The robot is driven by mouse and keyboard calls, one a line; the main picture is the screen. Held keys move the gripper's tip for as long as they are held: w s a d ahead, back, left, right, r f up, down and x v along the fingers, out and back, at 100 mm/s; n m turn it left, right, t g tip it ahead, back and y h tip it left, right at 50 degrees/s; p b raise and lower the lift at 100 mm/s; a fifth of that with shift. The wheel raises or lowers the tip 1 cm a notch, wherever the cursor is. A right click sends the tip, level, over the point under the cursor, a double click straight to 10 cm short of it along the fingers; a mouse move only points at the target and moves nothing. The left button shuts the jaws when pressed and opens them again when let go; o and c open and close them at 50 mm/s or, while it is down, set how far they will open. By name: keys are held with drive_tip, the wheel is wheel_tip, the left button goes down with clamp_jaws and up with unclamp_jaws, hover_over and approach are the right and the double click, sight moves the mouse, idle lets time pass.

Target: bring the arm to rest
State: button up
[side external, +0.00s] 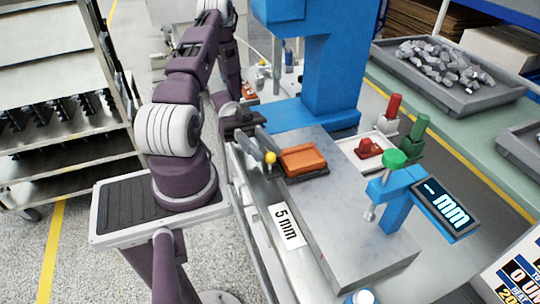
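My gripper (266,150) is at the left edge of the grey metal plate (345,215), below my bent purple arm. Its two grey fingers look apart, with nothing clearly held between them. A small yellow ball (270,158) shows right at the fingertips; I cannot tell whether they touch it. An orange block (303,160) sits in a dark holder on the plate, just right of the fingertips and apart from them.
A blue gauge stand (392,190) with a green knob and "mm" display stands right of the plate. A blue machine column (330,60) rises behind. A white tray (362,150) holds a red part. A "5 mm" label (286,226) lies in front. The plate's front is clear.

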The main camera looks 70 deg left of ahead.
drive_tip(key=shift+s+a, duration=0.2)
drive_tip(key=shift+a, duration=0.8)
drive_tip(key=shift+s+a, duration=0.15)
drive_tip(key=shift+a, duration=0.8)
